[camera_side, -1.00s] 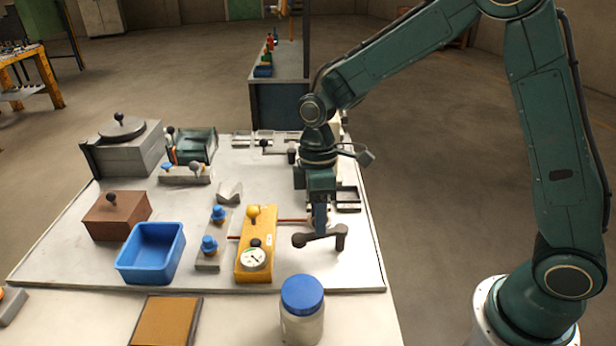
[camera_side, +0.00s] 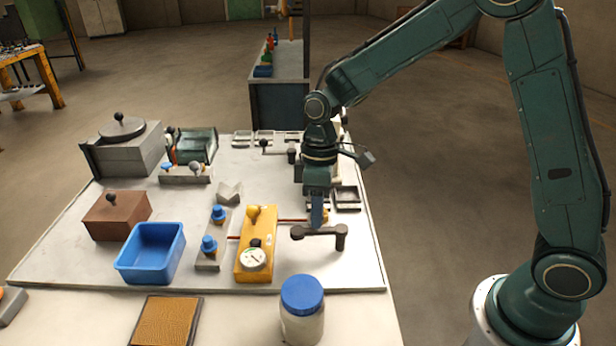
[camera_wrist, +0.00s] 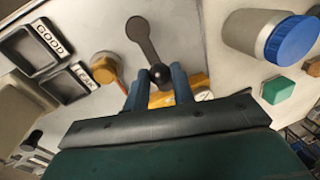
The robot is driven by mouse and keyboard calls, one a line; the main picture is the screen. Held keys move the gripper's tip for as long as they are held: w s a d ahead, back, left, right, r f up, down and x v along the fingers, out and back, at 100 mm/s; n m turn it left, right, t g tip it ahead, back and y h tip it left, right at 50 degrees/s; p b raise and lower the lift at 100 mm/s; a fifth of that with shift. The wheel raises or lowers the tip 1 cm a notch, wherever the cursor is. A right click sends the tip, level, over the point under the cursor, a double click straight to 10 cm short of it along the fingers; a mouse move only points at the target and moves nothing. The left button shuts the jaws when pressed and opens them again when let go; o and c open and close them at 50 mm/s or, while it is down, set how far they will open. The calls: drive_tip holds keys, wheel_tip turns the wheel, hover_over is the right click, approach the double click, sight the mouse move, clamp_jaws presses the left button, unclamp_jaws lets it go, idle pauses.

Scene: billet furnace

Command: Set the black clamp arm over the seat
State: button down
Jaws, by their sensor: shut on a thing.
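The black clamp arm (camera_side: 325,231) is a dark bar on a short post near the front right of the white board. It also shows in the wrist view (camera_wrist: 145,42), running from its round end to a ball knob (camera_wrist: 159,73). My gripper (camera_wrist: 159,83) is shut on that knob, one blue-grey finger on each side. In the side view my gripper (camera_side: 317,224) points down at the bar. An orange round piece (camera_wrist: 106,66) stands close by on the left in the wrist view; I cannot tell whether it is the seat. In the side view my gripper partly hides it.
A yellow gauge block (camera_side: 256,262) stands left of the clamp, with a thin red rod beside it. A blue-lidded jar (camera_side: 302,310) stands in front. Trays marked GOOD (camera_wrist: 30,50) and FAIL (camera_wrist: 68,84) lie beyond. A blue bin (camera_side: 150,270) is at left.

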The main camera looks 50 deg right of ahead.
drive_tip(key=shift+w+d+m+t, duration=0.2)
drive_tip(key=shift+d+m+t, duration=0.5)
drive_tip(key=shift+m, duration=1.55)
drive_tip(key=shift+w+d+m+t, duration=0.15)
drive_tip(key=shift+d+m, duration=0.95)
drive_tip(key=shift+m, duration=1.1)
drive_tip(key=shift+w+d+m+t, duration=0.2)
drive_tip(key=shift+d+m+t, duration=0.5)
drive_tip(key=shift+m, duration=1.55)
drive_tip(key=shift+d+g, duration=0.25)
drive_tip(key=c, duration=1.2)
unclamp_jaws()
drive_tip(key=shift+r, duration=0.1)
drive_tip(key=r, duration=0.4)
drive_tip(key=s+d+r, duration=0.1)
drive_tip(key=r, duration=0.4)
drive_tip(key=d+r, duration=0.1)
drive_tip(key=r, duration=0.3)
drive_tip(key=shift+s+d+r, duration=0.15)
drive_tip(key=shift+s+r, duration=0.1)
